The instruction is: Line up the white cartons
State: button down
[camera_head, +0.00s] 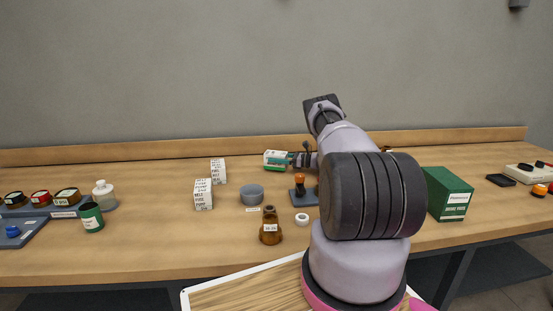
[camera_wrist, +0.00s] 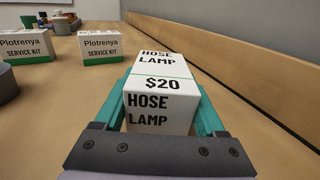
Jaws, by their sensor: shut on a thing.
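My gripper (camera_head: 288,159) reaches over the far middle of the table and is shut on a white carton (camera_head: 275,155). In the wrist view the teal fingers of my gripper (camera_wrist: 164,78) flank this carton (camera_wrist: 160,108), marked HOSE LAMP and $20 with a green stripe. I cannot tell whether it touches the table. Two other white cartons stand upright to the left: a nearer one (camera_head: 203,194) and a farther one (camera_head: 218,170), a little apart. In the wrist view, the farther carton (camera_wrist: 100,47) and the nearer carton (camera_wrist: 27,45) show SERVICE KIT labels.
A grey round pot (camera_head: 251,195), brown bottle (camera_head: 270,230), white ring (camera_head: 302,219) and small dark stand (camera_head: 300,190) occupy the middle. A green box (camera_head: 448,194) stands right. A green can (camera_head: 91,217) and white bottle (camera_head: 104,194) stand left. A wooden ledge (camera_wrist: 230,62) runs along the wall.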

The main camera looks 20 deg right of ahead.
jog(key=shift+f, duration=0.6)
grip_release()
jog(key=shift+s+f, duration=0.1)
jog(key=v, duration=1)
jog(key=shift+s+d+r, duration=0.1)
jog(key=shift+d+r, duration=0.1)
jog(key=shift+d, duration=0.1)
jog(key=s+a+r+n+g+h, duration=0.1)
jog(key=s+a+r+n+g, duration=0.15)
jog(key=a+r, duration=0.5)
jog(key=s+a+r+n+g+h, duration=0.15)
jog(key=a+r+n, duration=0.25)
jog(key=r, duration=0.7)
jog(key=s+a+r+n+g, duration=0.1)
jog(key=a+r+n+g, duration=0.2)
jog(key=a+r, duration=0.5)
jog(key=s+a+r+n+g+h, duration=0.1)
jog(key=s+a+r+n+h, duration=0.2)
jog(key=s+a+r, duration=0.5)
jog(key=s+a+r+n+h, duration=0.3)
jog(key=s+r, duration=0.4)
jog(key=s, duration=0.6)
jog(key=s+n+t+h, duration=0.3)
jog(key=s+n, duration=0.3)
jog(key=s, duration=1)
jog(key=shift+s+d+t, duration=0.15)
jog(key=shift+s+t, duration=0.15)
jog(key=shift+t, duration=0.1)
